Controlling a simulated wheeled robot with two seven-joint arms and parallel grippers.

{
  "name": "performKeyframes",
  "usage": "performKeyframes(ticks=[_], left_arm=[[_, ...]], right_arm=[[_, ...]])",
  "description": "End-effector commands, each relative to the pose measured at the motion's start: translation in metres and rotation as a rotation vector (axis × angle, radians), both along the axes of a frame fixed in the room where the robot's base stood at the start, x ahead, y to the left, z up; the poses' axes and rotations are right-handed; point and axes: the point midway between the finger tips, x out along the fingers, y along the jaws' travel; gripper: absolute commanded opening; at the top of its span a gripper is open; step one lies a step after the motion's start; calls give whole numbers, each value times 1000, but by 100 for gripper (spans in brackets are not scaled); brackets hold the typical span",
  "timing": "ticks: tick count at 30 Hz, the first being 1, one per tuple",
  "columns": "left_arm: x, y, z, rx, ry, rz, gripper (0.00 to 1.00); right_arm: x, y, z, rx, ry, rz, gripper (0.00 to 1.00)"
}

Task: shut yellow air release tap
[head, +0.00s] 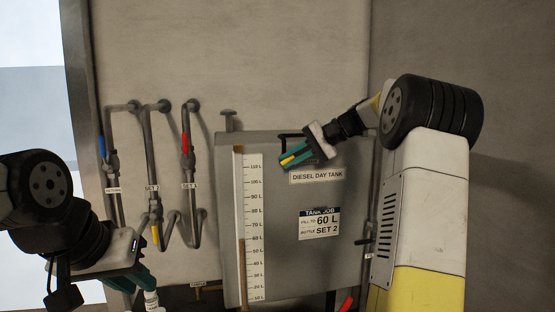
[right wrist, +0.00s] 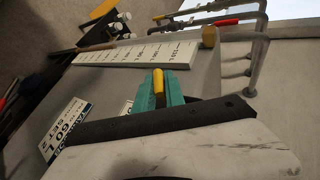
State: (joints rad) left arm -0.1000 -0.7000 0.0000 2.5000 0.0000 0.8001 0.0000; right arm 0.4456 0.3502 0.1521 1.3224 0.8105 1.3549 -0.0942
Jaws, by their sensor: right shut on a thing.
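My right gripper (head: 295,157) is at the upper part of the grey diesel day tank (head: 265,145), its teal fingers shut on a yellow handle (head: 290,159). The handle also shows between the fingertips in the right wrist view (right wrist: 158,87); it looks like the yellow tap, but its body and mounting are hidden. Another yellow lever (head: 155,235) sits low on the middle wall pipe. My left gripper (head: 145,285) is at the lower left, its teal fingers pointing down by a small white object (head: 152,300); its fingertips are unclear.
Wall pipes left of the tank carry a blue lever (head: 102,147) and a red lever (head: 185,143). A white level scale (head: 254,220) runs down the tank's left side. A red handle (head: 346,303) shows below the tank. The wall above is bare.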

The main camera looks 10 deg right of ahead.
Motion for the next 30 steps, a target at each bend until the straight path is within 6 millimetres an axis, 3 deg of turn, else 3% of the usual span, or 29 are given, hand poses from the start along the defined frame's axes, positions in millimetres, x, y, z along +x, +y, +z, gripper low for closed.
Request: performKeyframes(ticks=[15, 30], left_arm=[[0, 0, 0, 0, 0, 0, 22], [0, 0, 0, 0, 0, 0, 22]], right_arm=[[0, -3, -7, 418, 22, -4, 0], [-1, -2, -8, 553, 27, -1, 0]])
